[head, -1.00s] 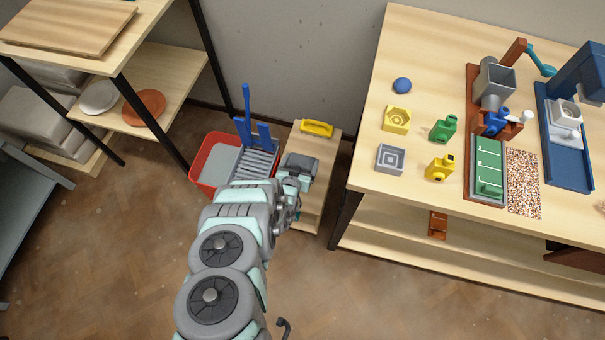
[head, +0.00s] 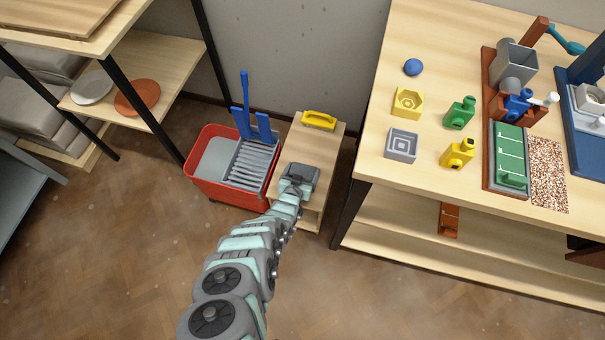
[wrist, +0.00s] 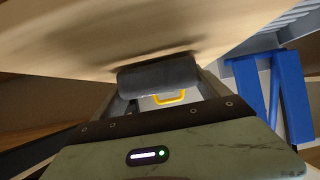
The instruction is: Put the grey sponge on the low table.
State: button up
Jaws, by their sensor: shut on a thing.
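The grey sponge (wrist: 158,75) is between the fingers of my gripper (wrist: 165,98) in the wrist view. My gripper is shut on it. In the head view my gripper (head: 299,180) is over the front part of the low table (head: 317,150), and I cannot clearly tell the sponge from the gripper there. The table's pale wooden top also shows in the wrist view (wrist: 80,35), with a dark shadow close beside the sponge. I cannot tell whether the sponge touches the top.
A yellow handled object (head: 318,120) lies at the back of the low table. A red mop bucket (head: 205,180) with a grey wringer and blue handle stands close on the left. A large worktable (head: 375,165) with tools stands on the right. Shelves (head: 165,70) stand at the left.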

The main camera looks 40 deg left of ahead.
jog(key=shift+f, duration=0.2)
jog(key=o, duration=1.3)
jog(key=shift+r, duration=0.1)
jog(key=shift+r+p, duration=0.2)
jog(key=shift+p, duration=0.15)
jog(key=p+v, duration=0.6)
jog(key=v, duration=0.6)
jog(key=shift+f+p, duration=0.15)
jog(key=shift+p, duration=0.2)
